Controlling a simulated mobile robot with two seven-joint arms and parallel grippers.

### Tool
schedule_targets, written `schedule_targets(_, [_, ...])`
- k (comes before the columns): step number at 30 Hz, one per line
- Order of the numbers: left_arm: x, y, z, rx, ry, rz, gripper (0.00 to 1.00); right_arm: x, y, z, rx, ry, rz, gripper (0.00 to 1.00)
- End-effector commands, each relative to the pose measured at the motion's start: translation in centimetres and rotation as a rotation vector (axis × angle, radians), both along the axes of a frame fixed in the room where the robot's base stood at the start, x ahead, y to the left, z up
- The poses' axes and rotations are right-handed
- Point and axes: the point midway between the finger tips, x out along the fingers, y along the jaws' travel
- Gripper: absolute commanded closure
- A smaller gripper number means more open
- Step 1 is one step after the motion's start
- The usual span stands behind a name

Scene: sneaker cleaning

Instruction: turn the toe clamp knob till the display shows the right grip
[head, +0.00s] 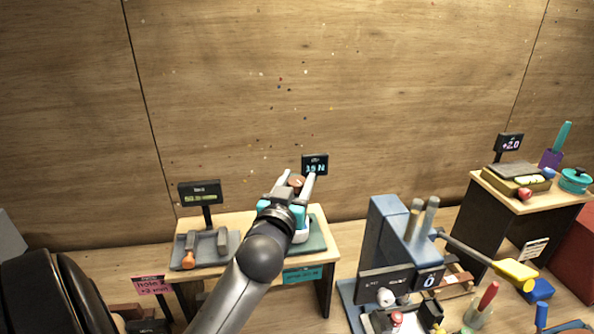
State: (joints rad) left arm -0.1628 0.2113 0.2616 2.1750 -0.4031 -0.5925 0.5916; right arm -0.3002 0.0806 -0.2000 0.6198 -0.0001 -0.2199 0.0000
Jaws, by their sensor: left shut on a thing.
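The toe clamp knob (297,181) is a small brown-orange piece at the back of the small wooden table. My left gripper (295,184) reaches it from the front, with one finger on each side, and is shut on it. My arm and gripper hide most of the clamp below; a teal and white part shows beside the gripper. A small dark display (315,165) stands just behind and right of the knob. Its lit digits seem to read 15 N, though they are small. My right gripper is out of view.
A grey tray (207,250) with tools sits left of my arm, below another display (199,193). A blue press (393,245) with a yellow-handled lever (515,272) stands at the right. A dark cabinet (495,217) holds a scale further back.

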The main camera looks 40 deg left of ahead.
Motion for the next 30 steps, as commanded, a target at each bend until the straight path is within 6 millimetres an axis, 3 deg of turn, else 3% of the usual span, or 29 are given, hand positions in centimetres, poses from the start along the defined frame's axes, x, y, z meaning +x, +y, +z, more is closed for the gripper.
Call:
schedule_targets(9, [0.0, 0.1, 0.3, 0.006, -0.002, -0.141, 1.0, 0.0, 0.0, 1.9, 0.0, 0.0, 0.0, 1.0])
schedule_targets(26, [0.1, 0.0, 0.2, 0.004, -0.005, -0.175, 1.0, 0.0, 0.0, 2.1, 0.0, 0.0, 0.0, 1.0])
schedule_targets(27, [0.1, 0.0, 0.2, 0.004, -0.005, -0.174, 0.47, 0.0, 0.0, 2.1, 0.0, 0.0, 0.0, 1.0])
schedule_targets(30, [0.0, 0.0, 0.1, 0.004, -0.004, -0.174, 0.36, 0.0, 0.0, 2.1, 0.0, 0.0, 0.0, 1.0])
